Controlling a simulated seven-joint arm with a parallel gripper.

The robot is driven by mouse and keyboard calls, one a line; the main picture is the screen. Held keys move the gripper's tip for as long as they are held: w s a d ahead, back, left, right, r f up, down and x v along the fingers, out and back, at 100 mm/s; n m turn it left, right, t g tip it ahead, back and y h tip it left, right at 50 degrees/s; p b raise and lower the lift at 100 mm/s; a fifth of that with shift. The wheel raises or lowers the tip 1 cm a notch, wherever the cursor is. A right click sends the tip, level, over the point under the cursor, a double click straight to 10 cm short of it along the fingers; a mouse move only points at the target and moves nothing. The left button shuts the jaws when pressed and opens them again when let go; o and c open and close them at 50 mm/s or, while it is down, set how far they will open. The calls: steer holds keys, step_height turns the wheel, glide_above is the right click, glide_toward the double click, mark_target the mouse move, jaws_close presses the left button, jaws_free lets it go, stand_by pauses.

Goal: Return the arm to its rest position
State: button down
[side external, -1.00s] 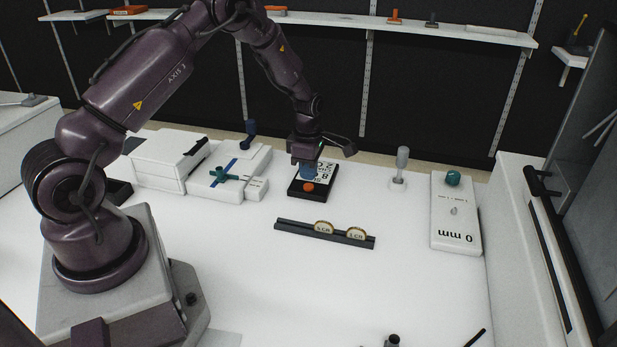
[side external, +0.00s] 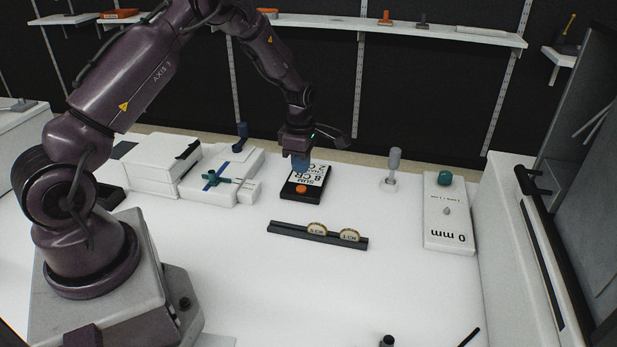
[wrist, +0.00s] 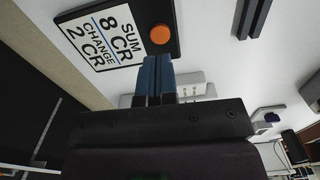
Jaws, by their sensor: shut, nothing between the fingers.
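My gripper (side external: 300,167) is shut and empty, its blue fingers together. It is above the black till panel (side external: 295,196), apart from its orange button (side external: 301,188). In the wrist view the shut blue fingertips (wrist: 158,62) are beside the panel (wrist: 84,12), with the orange button (wrist: 159,34) just past them. The panel's white face reads "SUM 8 CR, CHANGE 2 CR". My arm reaches out over the counter, bent at the elbow. No marker of a rest position shows.
A dark rail (side external: 290,234) with two round coins lies in front of the panel. White boxes (side external: 160,160) and a device with a green handle (side external: 225,178) stand left. A grey-knobbed stand (side external: 393,165) and a "0 mm" block (side external: 447,215) stand right. The front counter is mostly clear.

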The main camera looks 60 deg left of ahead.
steer(key=shift+m, duration=0.6)
steer(key=s+m, duration=0.1)
steer(key=m, duration=0.1)
steer(key=s+d+m+g, duration=0.1)
steer(key=shift+s+d+f+m, duration=0.1)
steer(key=shift+s+f+m, duration=0.05)
steer(key=shift+s+m, duration=0.25)
steer(key=s+d+r+m+t, duration=0.2)
steer(key=s+d+r+m, duration=0.3)
steer(key=r, duration=0.4)
steer(key=s+d+r+m+t, duration=0.2)
steer(key=s+d+r+m, duration=0.3)
steer(key=s+r+m, duration=0.3)
steer(key=s+d+r+m+t, duration=0.2)
steer(key=s+d+r+m, duration=0.4)
steer(key=r, duration=0.4)
steer(key=s+m, duration=0.1)
steer(key=m, duration=0.1)
steer(key=shift+r+m+t, duration=0.3)
steer(key=shift+r, duration=0.05)
steer(key=shift+s, duration=0.1)
